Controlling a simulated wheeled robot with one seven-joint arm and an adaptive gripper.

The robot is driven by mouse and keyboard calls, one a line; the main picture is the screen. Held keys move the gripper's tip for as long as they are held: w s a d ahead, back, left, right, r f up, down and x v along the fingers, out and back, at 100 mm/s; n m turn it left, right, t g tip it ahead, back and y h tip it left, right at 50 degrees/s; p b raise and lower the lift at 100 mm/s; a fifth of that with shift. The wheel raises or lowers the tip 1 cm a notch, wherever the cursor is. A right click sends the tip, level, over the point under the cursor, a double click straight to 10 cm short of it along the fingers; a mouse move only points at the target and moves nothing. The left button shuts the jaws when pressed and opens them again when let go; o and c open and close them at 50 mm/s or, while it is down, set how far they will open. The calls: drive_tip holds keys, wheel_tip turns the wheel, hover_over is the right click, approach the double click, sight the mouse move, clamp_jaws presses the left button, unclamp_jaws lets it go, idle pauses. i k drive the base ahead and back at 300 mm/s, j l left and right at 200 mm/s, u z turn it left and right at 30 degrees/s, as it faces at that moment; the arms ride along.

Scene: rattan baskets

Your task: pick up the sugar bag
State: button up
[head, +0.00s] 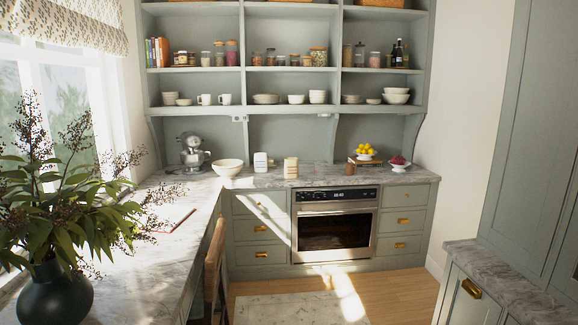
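I cannot pick out a sugar bag for certain in the head view. On the back counter (220,185) stand a small white block-shaped item (260,161) and a cream, roughly cylindrical item (291,167). Both are too small to identify, and I cannot tell if either is a bag. My gripper is not in view.
A mixer (193,152), a white bowl (228,167), a lemon bowl (365,153) and a red-fruit dish (398,163) share the back counter. A plant vase (48,295) stands front left. A wooden chair (214,270) is beside the left counter.

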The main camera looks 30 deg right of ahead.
sight(291, 164)
drive_tip(key=i+l+z, duration=0.45)
drive_tip(key=i, duration=1.1)
drive_tip(key=i+l+z, duration=0.1)
drive_tip(key=i+z, duration=0.35)
drive_tip(key=i, duration=1.1)
